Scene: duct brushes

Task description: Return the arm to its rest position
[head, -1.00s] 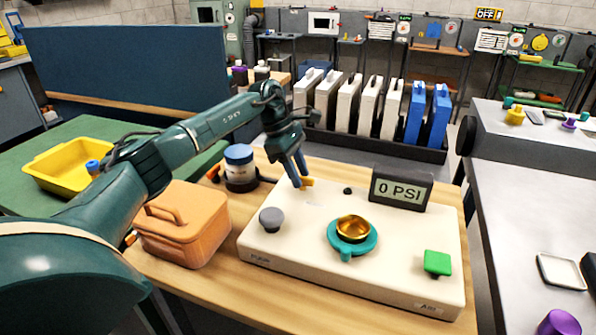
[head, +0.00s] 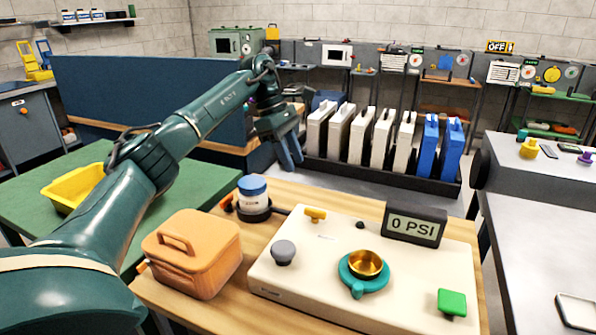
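My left arm comes in from the left, and my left gripper (head: 289,152) hangs in the air behind the blue-lidded jar, fingers pointing down. I see no object in it; its fingers look slightly apart, with a narrow gap. Below and in front of it is the cream test panel (head: 310,262) with a yellow-orange lever (head: 316,214), a grey knob (head: 284,252), a brass cup in a teal ring (head: 366,264), a green button (head: 452,302) and a display (head: 414,225) reading 0 PSI. My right gripper is not in view.
The blue-lidded jar (head: 253,196) and an orange box (head: 192,252) stand on the wooden table left of the panel. A yellow tray (head: 75,188) is on the green table. A rack of white and blue cases (head: 385,140) stands behind. A grey bench (head: 545,220) is at right.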

